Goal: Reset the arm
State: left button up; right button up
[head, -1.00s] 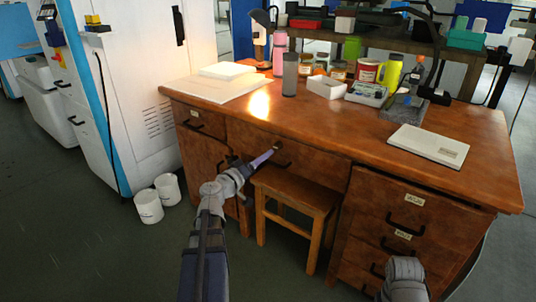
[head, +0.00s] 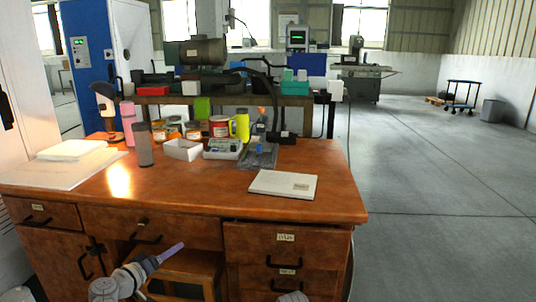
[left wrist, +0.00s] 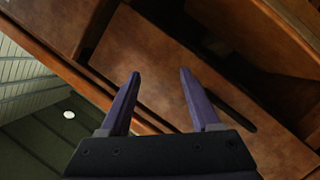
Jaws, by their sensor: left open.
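My left gripper (head: 176,248) is low in the head view, in front of the wooden desk, near the middle drawer's black handle (head: 147,240) and above the stool. In the left wrist view its two purple fingers (left wrist: 160,74) are apart with nothing between them. Behind them is a brown wooden panel (left wrist: 165,70) with a dark bar-shaped handle (left wrist: 232,108). I cannot tell whether the fingers touch the desk. Of my right arm only a grey bit shows at the bottom edge of the head view; its gripper is out of view.
Open grey floor (head: 430,200) lies to the right.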

pick_arm(q)
jog(key=s+d+f+m+g+h+p, duration=0.1)
jog(key=s+d+f+m+g, duration=0.3)
jog(key=d, duration=0.7)
jog(key=s+d+f+m+g+p, duration=0.15)
jog(key=s+d+f+g, duration=0.35)
jog(key=d, duration=0.5)
jog(key=s+d+f+m+g+y+p, duration=0.1)
jog(key=s+d+f+m+g+y, duration=0.25)
jog(key=s+g+y, duration=0.6)
notch_tip(320, 180, up, 37)
jog(key=s+n+t+h+p, duration=0.1)
jog(key=s+t+p, duration=0.1)
jog(key=p, duration=3.6)
jog(key=shift+s+d+t+h, duration=0.25)
jog(key=shift+d+t+h, duration=0.15)
jog(key=shift+t, duration=0.45)
